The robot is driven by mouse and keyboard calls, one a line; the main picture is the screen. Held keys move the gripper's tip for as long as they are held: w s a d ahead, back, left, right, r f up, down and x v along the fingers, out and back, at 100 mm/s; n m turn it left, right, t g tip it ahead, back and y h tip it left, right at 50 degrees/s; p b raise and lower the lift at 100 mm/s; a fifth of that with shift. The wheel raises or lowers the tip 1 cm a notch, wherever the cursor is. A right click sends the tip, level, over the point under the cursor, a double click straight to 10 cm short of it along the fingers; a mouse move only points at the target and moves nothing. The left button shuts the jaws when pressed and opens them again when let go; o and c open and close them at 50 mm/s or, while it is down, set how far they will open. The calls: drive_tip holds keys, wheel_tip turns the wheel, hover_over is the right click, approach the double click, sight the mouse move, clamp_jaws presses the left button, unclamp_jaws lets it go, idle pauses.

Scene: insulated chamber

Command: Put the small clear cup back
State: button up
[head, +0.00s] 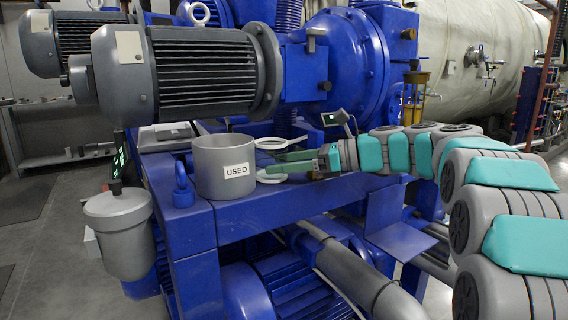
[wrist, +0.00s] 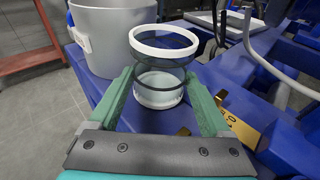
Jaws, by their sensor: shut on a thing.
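The small clear cup (wrist: 160,80) is a see-through cylinder with a white ring at its top and another at its base. It is upright between the green fingers of my gripper (wrist: 158,78), which is shut on its sides. In the head view, my gripper (head: 277,163) reaches in from the right, and the cup's white top ring (head: 272,143) shows just right of the grey pot. The cup is over the blue frame top; I cannot tell whether its base touches it.
A grey pot labelled USED (head: 224,168) stands on the blue frame (head: 270,219), close left of the cup. A large grey motor (head: 185,72) overhangs behind. A grey lidded canister (head: 118,232) hangs at the frame's left end. A yellow tag (wrist: 241,127) lies right of my fingers.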

drive_tip(key=shift+f, duration=0.1)
drive_tip(key=o, duration=1.5)
drive_tip(key=shift+c, duration=0.2)
drive_tip(key=shift+d+r, duration=0.2)
drive_tip(key=shift+d, duration=0.15)
drive_tip(key=v, duration=1.1)
drive_tip(key=shift+s+d+r, duration=0.1)
drive_tip(key=shift+d, duration=0.05)
